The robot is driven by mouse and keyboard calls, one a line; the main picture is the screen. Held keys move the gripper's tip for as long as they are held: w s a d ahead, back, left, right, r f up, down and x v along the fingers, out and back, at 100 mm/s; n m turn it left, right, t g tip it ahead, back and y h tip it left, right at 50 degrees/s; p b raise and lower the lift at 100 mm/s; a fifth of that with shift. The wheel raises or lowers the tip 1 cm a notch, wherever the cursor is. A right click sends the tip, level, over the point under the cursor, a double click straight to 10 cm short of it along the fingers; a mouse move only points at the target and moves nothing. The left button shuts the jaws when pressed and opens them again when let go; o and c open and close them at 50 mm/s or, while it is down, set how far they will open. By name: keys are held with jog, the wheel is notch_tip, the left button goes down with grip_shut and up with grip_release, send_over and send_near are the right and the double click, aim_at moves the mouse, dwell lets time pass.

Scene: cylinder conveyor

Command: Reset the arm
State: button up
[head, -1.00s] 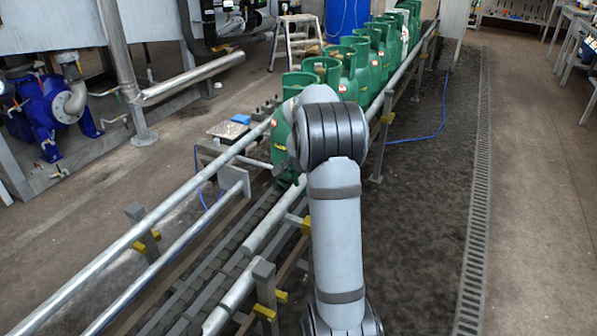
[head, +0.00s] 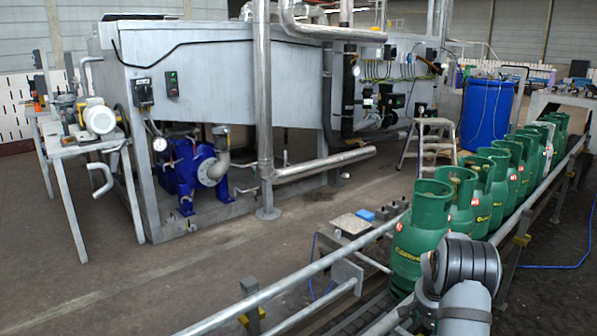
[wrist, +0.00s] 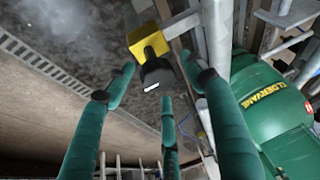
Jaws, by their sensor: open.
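My gripper (wrist: 159,78) shows in the wrist view with its dark green fingers spread apart and nothing between them. A green gas cylinder (wrist: 275,105) with yellow lettering stands to the right of the fingers, apart from the space between them. A yellow block with a black knob (wrist: 150,55) on the conveyor frame lies beyond the fingertips. In the head view, my arm (head: 465,275) is at the lower right, in front of the nearest green cylinder (head: 415,235). My gripper is hidden there behind the arm and cylinder.
Several green cylinders (head: 490,180) stand in a row on the conveyor between metal rails (head: 290,285). A step stool (head: 428,142) and a blue barrel (head: 487,115) stand behind. A blue pump (head: 188,170) sits under the large grey machine (head: 215,75).

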jog(key=shift+r+n, duration=0.15)
jog(key=shift+n, duration=0.25)
